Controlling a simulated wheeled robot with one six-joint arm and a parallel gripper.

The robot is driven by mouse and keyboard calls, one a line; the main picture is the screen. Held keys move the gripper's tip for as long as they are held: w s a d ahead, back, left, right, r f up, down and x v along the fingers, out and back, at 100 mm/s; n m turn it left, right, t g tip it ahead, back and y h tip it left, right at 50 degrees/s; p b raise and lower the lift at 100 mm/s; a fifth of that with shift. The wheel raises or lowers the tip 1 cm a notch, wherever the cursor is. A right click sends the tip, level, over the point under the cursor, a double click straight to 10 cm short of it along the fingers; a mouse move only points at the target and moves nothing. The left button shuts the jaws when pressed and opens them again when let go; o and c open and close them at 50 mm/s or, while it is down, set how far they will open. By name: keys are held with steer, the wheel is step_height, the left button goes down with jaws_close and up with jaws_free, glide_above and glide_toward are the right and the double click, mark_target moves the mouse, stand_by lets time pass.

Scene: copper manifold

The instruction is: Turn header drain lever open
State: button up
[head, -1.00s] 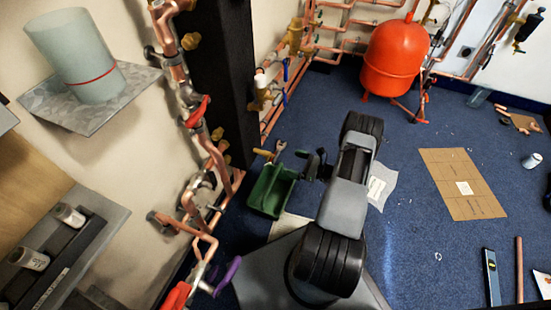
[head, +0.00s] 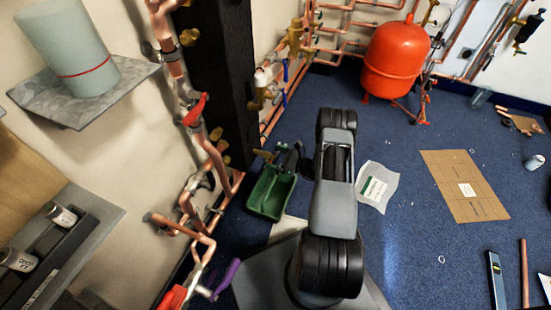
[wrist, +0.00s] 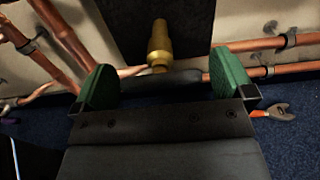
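My gripper (head: 287,158) is open and empty, low beside the dark column at the pipe wall. In the wrist view its two green-padded fingers (wrist: 160,85) stand wide apart. A brass fitting (wrist: 160,48) shows ahead between them, in front of the dark column, and does not touch them. Several levers show in the head view: a red one (head: 195,110) on the upright copper pipe, a purple one (head: 227,277) and another red one (head: 172,298) low at the left, and a blue one (head: 286,70) beyond the column. I cannot tell which is the header drain lever.
The dark column (head: 222,80) stands close by. Copper pipes (wrist: 265,43) run along the wall. A green bin (head: 270,197) sits on the floor near my gripper. An orange-handled wrench (wrist: 272,112) lies to the right.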

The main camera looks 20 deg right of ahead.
steer(key=c, duration=0.9)
steer(key=shift+n, duration=0.3)
steer(key=n+b, duration=0.1)
steer(key=n, duration=0.3)
steer(key=shift+f+b, duration=0.15)
steer(key=shift+b, duration=0.25)
steer(key=n+b, duration=0.2)
steer(key=n, duration=0.2)
steer(key=shift+n, duration=0.3)
steer(key=n+b, duration=0.2)
steer(key=n, duration=0.2)
steer(key=shift+n+b, duration=0.5)
steer(key=shift+n, duration=2)
steer(key=o, duration=0.9)
